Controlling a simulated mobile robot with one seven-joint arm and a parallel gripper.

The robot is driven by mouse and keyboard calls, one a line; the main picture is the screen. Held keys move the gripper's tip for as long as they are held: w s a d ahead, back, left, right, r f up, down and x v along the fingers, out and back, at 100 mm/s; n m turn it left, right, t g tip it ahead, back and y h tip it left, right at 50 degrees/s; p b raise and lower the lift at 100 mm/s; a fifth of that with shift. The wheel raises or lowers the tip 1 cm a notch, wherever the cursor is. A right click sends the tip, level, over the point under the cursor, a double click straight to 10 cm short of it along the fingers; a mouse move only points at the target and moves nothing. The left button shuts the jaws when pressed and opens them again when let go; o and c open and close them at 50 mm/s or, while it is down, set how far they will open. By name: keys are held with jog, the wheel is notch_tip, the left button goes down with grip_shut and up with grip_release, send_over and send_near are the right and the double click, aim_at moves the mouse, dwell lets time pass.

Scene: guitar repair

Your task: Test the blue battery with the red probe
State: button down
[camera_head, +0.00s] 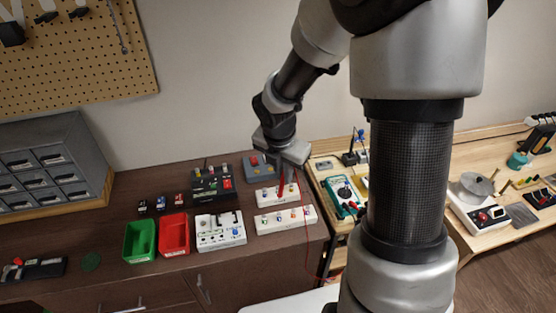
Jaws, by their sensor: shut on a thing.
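My gripper (282,170) points down over the right part of the dark cabinet top. It is shut on the red probe (281,184), which hangs down near a white holder (268,197). A thin red lead (305,240) runs down from that area. I cannot tell whether the probe tip touches anything. A second white holder (270,224) with several small coloured pieces stands in front of the first. Some pieces look blue, but they are too small for me to say which is the blue battery. The teal-edged multimeter (361,205) lies on the wooden bench to the right.
A green bin (127,250) and a red bin (163,249) stand left of a white device (208,240). A black box (213,195) and a grey box (249,177) stand behind. My arm hides part of the right bench.

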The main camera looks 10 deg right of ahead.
jog(key=shift+s+f, duration=0.15)
jog(key=shift+f, duration=0.05)
notch_tip(320, 180, down, 4)
jog(key=b, duration=0.5)
jog(key=shift+f, duration=0.25)
jog(key=shift+p, duration=0.45)
dwell(0.4)
jog(key=shift+f+b, duration=0.4)
jog(key=shift+f, duration=0.2)
dwell(1.0)
dwell(2.6)
notch_tip(320, 180, up, 6)
jog(key=p, duration=0.6)
jog(key=shift+p, duration=0.4)
jog(key=shift+m, duration=0.3)
